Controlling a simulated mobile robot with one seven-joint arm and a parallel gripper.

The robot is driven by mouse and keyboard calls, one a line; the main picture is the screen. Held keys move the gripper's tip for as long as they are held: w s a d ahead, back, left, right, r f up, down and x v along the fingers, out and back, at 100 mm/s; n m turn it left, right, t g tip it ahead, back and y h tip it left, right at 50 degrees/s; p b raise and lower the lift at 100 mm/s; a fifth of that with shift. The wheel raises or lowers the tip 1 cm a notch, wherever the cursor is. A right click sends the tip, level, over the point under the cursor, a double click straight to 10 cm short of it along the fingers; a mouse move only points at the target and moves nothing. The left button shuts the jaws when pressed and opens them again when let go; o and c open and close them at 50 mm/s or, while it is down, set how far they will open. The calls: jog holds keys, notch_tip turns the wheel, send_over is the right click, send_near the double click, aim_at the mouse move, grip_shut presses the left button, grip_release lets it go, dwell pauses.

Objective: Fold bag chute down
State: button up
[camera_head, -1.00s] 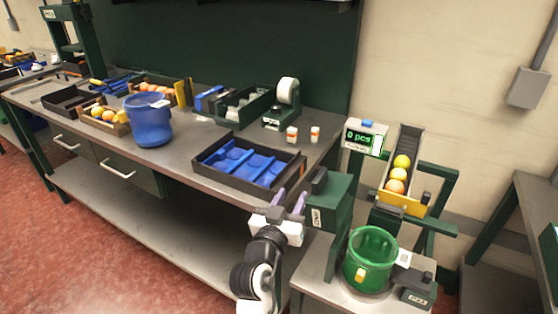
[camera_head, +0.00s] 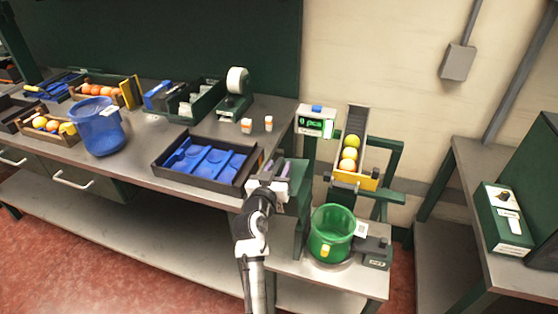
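A dark sloping chute (camera_head: 359,130) with a yellow front end (camera_head: 354,180) stands on a green frame right of the workbench. Three round fruits (camera_head: 349,154), yellow to orange, rest in a line in it. A green bucket (camera_head: 331,234) stands below its front end on a low metal stand. I cannot tell for certain whether this chute is the bag chute. My gripper (camera_head: 276,168) is left of the chute and bucket, in front of a green box. Its two pale purple fingers are apart with nothing visible between them. My wrist hides part of the green box.
A small display (camera_head: 315,122) stands left of the chute. A black tray with blue inserts (camera_head: 207,162) lies at the bench's right end. A blue bucket (camera_head: 98,127) stands farther left. Another bench (camera_head: 480,185) with a green control box (camera_head: 504,220) is at the right.

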jog(key=shift+w+d, duration=0.2)
jog(key=shift+w, duration=0.45)
grip_shut()
